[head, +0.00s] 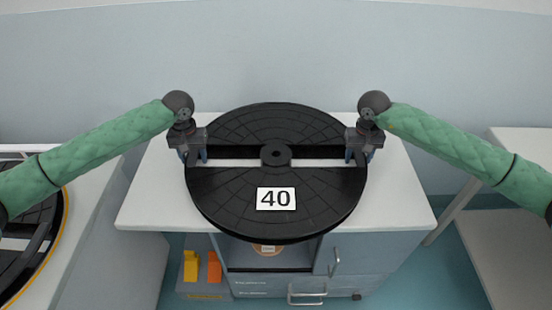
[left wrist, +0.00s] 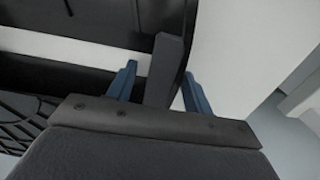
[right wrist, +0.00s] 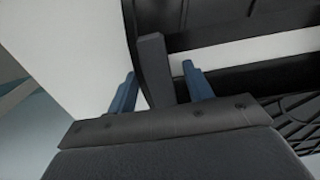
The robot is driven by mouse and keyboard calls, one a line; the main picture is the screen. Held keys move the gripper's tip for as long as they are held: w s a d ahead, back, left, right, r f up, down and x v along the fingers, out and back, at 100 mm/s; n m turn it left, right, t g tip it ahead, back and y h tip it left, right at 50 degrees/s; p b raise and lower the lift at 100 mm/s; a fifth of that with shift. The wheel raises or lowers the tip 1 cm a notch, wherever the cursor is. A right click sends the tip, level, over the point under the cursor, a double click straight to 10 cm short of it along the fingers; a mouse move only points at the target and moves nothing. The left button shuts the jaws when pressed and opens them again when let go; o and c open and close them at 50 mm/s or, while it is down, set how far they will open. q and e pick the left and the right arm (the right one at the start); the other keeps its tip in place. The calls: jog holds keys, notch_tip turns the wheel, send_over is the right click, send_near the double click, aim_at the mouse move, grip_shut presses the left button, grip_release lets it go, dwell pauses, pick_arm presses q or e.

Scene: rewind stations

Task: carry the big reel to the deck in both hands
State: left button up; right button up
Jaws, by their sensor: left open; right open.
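The big reel (head: 275,215) is a large black disc with a white label reading 40 and a hub in the middle. It lies over the white-topped cabinet in the head view, with a slot across its middle. My left gripper (head: 192,157) is at the reel's left rim, and my right gripper (head: 362,157) is at its right rim. In the left wrist view the open blue fingers (left wrist: 158,88) stand on either side of a dark upright tab (left wrist: 165,70). In the right wrist view the open fingers (right wrist: 160,88) likewise straddle a dark tab (right wrist: 155,70). I cannot tell whether they touch.
The white cabinet top (head: 150,205) shows around the reel. At the left, a counter carries a black disc with a yellow edge (head: 62,225), possibly the deck. Below are yellow (head: 191,267) and orange (head: 214,268) items. A white table (head: 505,235) stands at the right.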

pick_arm(q)
grip_shut()
pick_arm(e)
grip_shut()
pick_arm(q)
jog(key=shift+r, duration=0.1)
pick_arm(e)
jog(key=shift+r, duration=0.1)
dwell(0.9)
